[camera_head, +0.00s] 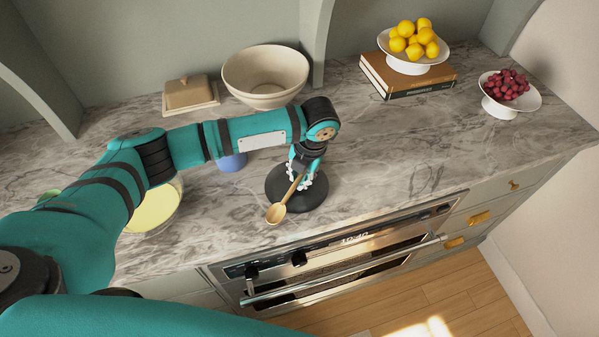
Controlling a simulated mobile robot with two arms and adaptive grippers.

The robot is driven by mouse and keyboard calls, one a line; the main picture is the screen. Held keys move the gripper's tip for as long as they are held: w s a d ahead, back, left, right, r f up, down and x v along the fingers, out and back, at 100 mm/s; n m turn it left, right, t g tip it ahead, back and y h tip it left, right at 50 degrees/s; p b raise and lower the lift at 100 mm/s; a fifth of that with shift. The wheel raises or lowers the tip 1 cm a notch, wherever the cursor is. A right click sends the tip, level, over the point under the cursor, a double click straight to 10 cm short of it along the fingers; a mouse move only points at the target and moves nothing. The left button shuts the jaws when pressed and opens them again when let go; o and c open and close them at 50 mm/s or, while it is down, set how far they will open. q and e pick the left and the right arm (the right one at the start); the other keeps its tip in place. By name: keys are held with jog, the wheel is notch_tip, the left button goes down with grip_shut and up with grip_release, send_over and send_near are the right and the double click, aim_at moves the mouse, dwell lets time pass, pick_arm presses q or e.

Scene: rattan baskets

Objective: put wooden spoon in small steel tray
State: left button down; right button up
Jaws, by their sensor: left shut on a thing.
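My left gripper (303,176) reaches down from above and is shut on the handle of the wooden spoon (277,212). The spoon slants, with its bowl toward the front edge of the counter and its handle running up into the fingers. Spoon and gripper are over a round black dish or mat (312,199); I cannot tell whether the spoon touches it. No small steel tray can be made out; my arm hides part of the counter. My right gripper is not in view.
A blue cup (232,161) and a bowl with yellow contents (155,207) are partly behind my arm. A large beige bowl (266,76), butter dish (190,95), books (408,82) and fruit stands are behind. The marble counter (400,145) is clear at right.

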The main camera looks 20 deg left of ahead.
pick_arm(q)
jog(key=shift+s+f, duration=0.1)
jog(key=c, duration=1.3)
grip_release()
jog(key=r+b, duration=0.1)
jog(key=r, duration=0.3)
jog(key=d+r+b, duration=0.1)
jog(key=r, duration=0.3)
jog(key=d+r+b, duration=0.1)
jog(key=r, duration=0.3)
jog(key=shift+s+d, duration=0.15)
jog(key=shift+s, duration=0.05)
